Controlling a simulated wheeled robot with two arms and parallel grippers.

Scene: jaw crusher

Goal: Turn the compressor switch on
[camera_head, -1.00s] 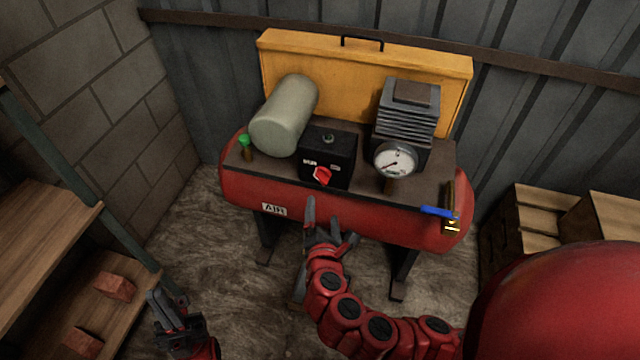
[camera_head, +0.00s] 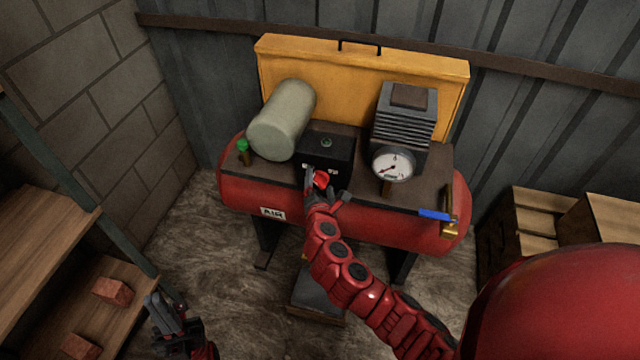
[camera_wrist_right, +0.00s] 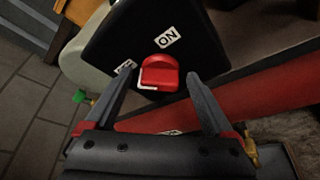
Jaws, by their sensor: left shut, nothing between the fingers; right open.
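The compressor is a red tank (camera_head: 352,212) with a dark top plate. A black switch box (camera_head: 327,152) stands on the plate and carries a red rotary switch (camera_head: 320,179) on its front. In the right wrist view the red switch (camera_wrist_right: 160,73) sits on the black face, with an ON label (camera_wrist_right: 167,38) above it and another label partly hidden by a finger. My right gripper (camera_head: 325,188) is open, its fingers (camera_wrist_right: 160,85) on either side of the switch; I cannot tell if they touch it. My left gripper (camera_head: 164,306) is shut and empty, low at the left.
A pressure gauge (camera_head: 392,165) and a blue-handled valve (camera_head: 437,215) are at the compressor's right. A green-capped fitting (camera_head: 243,147) and a pale cylinder (camera_head: 283,119) are at its left. Wooden shelves (camera_head: 42,235) with bricks stand left, wooden crates (camera_head: 530,220) right.

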